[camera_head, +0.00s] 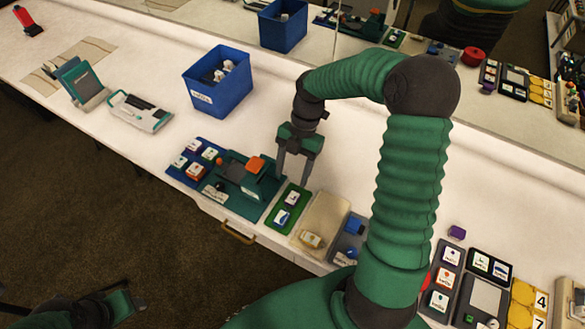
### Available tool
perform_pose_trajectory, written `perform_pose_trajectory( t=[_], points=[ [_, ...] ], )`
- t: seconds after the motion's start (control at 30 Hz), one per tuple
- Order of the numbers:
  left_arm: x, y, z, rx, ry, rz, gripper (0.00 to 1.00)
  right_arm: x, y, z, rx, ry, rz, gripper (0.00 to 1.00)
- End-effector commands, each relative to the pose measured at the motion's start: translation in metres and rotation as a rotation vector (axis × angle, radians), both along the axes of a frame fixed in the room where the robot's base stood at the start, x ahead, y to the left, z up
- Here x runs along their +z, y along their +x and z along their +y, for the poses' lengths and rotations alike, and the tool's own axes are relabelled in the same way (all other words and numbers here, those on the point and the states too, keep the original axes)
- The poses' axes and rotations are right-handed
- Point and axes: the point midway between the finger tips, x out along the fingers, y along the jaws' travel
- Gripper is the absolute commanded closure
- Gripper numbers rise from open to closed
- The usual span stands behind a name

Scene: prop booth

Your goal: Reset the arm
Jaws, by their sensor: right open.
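My right arm, green and ribbed with dark joints, rises from the bottom and bends over the table. Its gripper (294,172) points down with two grey fingers apart and nothing between them. It hangs near the green board (288,209) and right of the dark green device with an orange block (256,164). How high the fingertips are above the table I cannot tell. My left gripper (128,303) is partly in view at the bottom left, low over the dark floor, away from the table. Its fingers are too unclear to read.
A white table (150,60) runs across the view. It bears a blue bin (218,98), a white device (140,112), a tablet on a stand (80,84), a beige board (320,222) and several button panels (440,292). A mirror behind reflects them.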

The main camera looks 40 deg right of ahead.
Motion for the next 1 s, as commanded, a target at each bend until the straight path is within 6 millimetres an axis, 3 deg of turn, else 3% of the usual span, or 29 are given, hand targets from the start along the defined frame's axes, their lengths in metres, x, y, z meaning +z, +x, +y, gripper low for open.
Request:
perform_pose_trajectory(
  t=[0.5, 0.63, 0.77, 0.9, 1.0],
  points=[
    [0.000, 0.000, 0.000, 0.000, 0.000, 0.000, 0.50, 0.006, 0.001, -0.002, -0.002, -0.002, 0.002, 0.41],
    [0.000, 0.000, 0.000, 0.000, 0.000, 0.000, 0.50, 0.004, -0.003, 0.011, -0.107, -0.066, 0.041, 0.41],
    [0.000, 0.000, 0.000, 0.000, 0.000, 0.000, 0.50, -0.002, -0.015, 0.038, -0.439, -0.228, 0.103, 0.41],
    [0.000, 0.000, 0.000, 0.000, 0.000, 0.000, 0.50, -0.002, -0.032, 0.065, -0.942, -0.351, 0.097, 0.41],
    [0.000, 0.000, 0.000, 0.000, 0.000, 0.000, 0.50, 0.000, -0.045, 0.081, -1.310, -0.347, 0.074, 0.41]
  ],
)
